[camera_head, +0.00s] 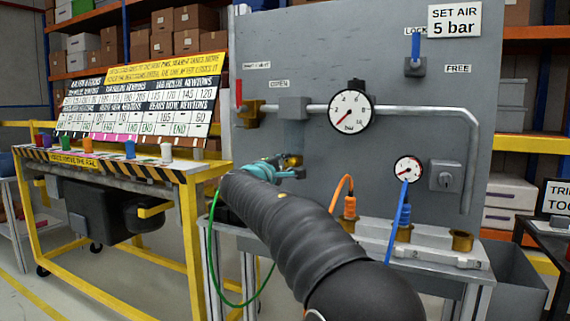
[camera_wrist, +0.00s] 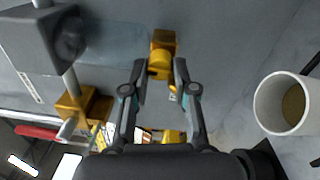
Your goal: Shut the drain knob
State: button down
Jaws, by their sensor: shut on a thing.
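The brass drain knob (camera_wrist: 160,62) is on a brass fitting against the grey panel, in the upper middle of the wrist view. My gripper (camera_wrist: 160,72) is shut on it, with one fingertip on each side. In the head view my gripper (camera_head: 272,170) is at the panel below the grey block on the pipe, and a bit of brass (camera_head: 292,161) shows at its tip. My arm and gripper hide most of the knob there. I cannot tell how far the knob is turned.
The grey panel (camera_head: 315,60) carries a large gauge (camera_head: 351,110), a small gauge (camera_head: 407,168), a red-handled valve (camera_head: 240,98) and a blue lever (camera_head: 415,48). Orange (camera_head: 345,192) and blue (camera_head: 402,195) hoses stand below. A white cup (camera_wrist: 290,103) is right in the wrist view.

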jog(key=shift+n, duration=0.7)
jog(key=c, duration=0.9)
grip_release()
jog(key=shift+f, duration=0.1)
jog(key=shift+s, duration=0.1)
jog(key=v, duration=1.2)
jog(key=shift+f, duration=0.1)
